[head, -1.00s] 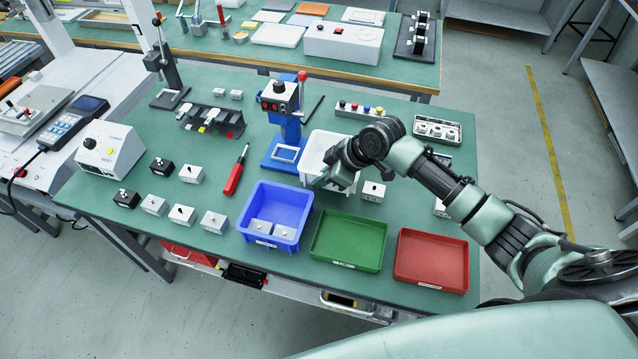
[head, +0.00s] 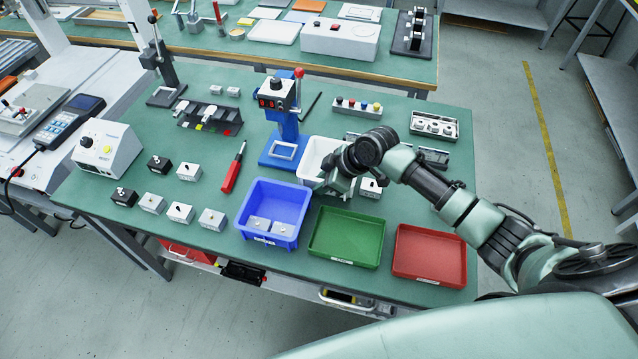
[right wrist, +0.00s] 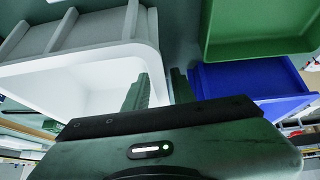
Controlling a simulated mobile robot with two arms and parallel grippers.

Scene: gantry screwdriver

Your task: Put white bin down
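The bin looks empty where visible. I cannot tell whether its base touches the table. My left gripper is not in view.
The blue bin (head: 273,184) holds small grey parts, close to the white bin's front. A red screwdriver (head: 233,170) lies left.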

